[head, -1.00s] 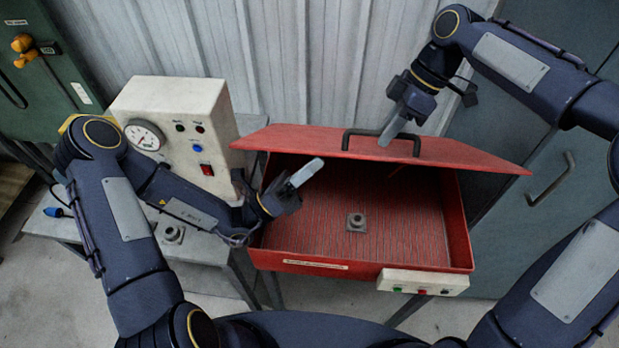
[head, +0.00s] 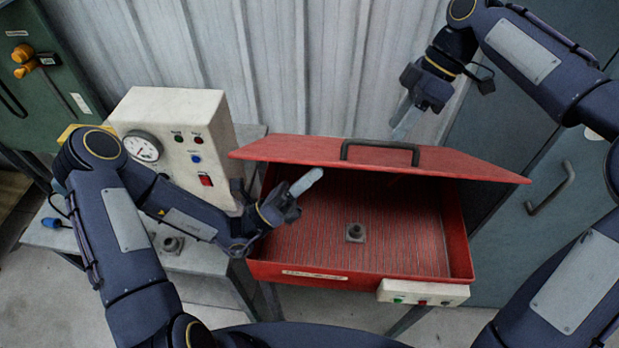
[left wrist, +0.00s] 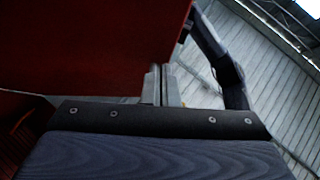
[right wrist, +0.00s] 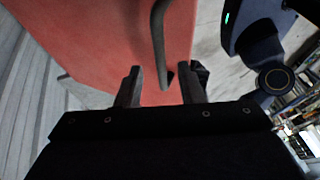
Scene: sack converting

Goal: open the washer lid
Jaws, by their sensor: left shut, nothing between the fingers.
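The washer is a red open-fronted tub (head: 460,235) with a ribbed interior and a grey fitting (head: 355,232) on its floor. Its red lid (head: 290,150) is raised part way, its near edge standing above the tub. A dark bar handle (head: 381,145) is on the lid's top face. My left gripper (head: 312,180) is shut and empty, at the opening's left, under the lid's near edge. A red surface fills much of the left wrist view. My right gripper (head: 402,128) is open and empty, above and behind the handle. In the right wrist view the handle (right wrist: 157,40) lies ahead of the spread fingers.
A white control box (head: 170,110) with a gauge stands on a grey table at the left. A small switch panel (head: 423,293) is on the tub's front right. Corrugated wall is behind; a grey-blue cabinet (head: 585,220) stands at the right.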

